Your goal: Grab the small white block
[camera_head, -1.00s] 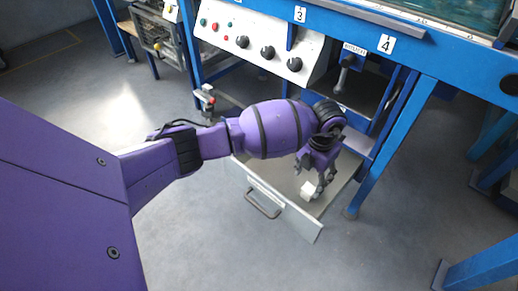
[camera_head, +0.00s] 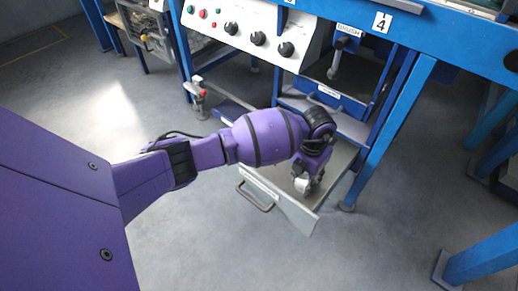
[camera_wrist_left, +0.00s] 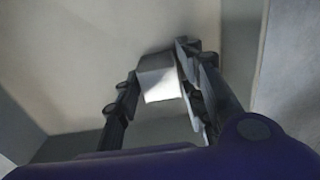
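The small white block (camera_head: 302,186) is at the fingertips of my left gripper (camera_head: 307,183), over the floor of the open drawer (camera_head: 285,204). In the left wrist view the block (camera_wrist_left: 159,80) lies between the two fingers of the gripper (camera_wrist_left: 160,72). Its sides meet both fingers, and the right finger covers part of its edge. I cannot tell whether the block touches the drawer floor. In the head view, the gripper hides part of the block. My right gripper is out of view.
The drawer front has a handle (camera_head: 255,197) and faces me. Blue machine legs (camera_head: 390,130) stand right of the drawer. A control panel with black knobs (camera_head: 257,38) is above it. The grey floor (camera_head: 215,240) in front is clear.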

